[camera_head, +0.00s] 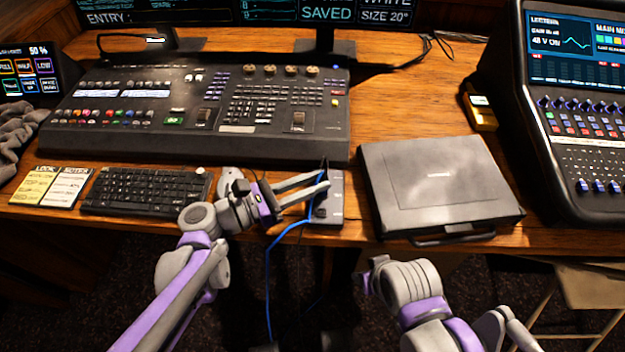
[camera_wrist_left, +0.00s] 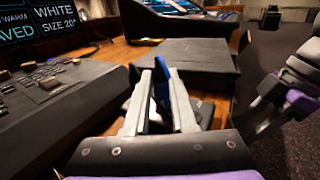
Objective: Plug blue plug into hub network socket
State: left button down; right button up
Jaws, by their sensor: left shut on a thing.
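My left gripper (camera_head: 324,181) reaches in over the desk's front edge, its two light fingers shut on the blue plug (camera_head: 331,186). In the left wrist view the blue plug (camera_wrist_left: 161,88) shows between the fingers (camera_wrist_left: 160,75). A blue cable (camera_head: 290,229) runs from there down over the desk edge to the floor. The small dark hub (camera_head: 334,207) lies at the front edge, below and just beside the fingertips. I cannot see its network socket, nor tell whether the plug touches the hub. My right arm (camera_head: 410,290) shows at the lower right; its fingers are not visible.
A closed dark case (camera_head: 440,183) lies right of the hub. The keyboard (camera_head: 145,190) lies to the left and the large mixing console (camera_head: 200,112) behind. A second console (camera_head: 580,130) stands at the right. Bare wood lies between hub and case.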

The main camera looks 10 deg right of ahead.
pick_arm(q)
jog(key=shift+f, duration=0.1)
jog(key=c, duration=0.7)
grip_release()
jog(key=shift+o, duration=0.2)
jog(key=shift+a, duration=0.1)
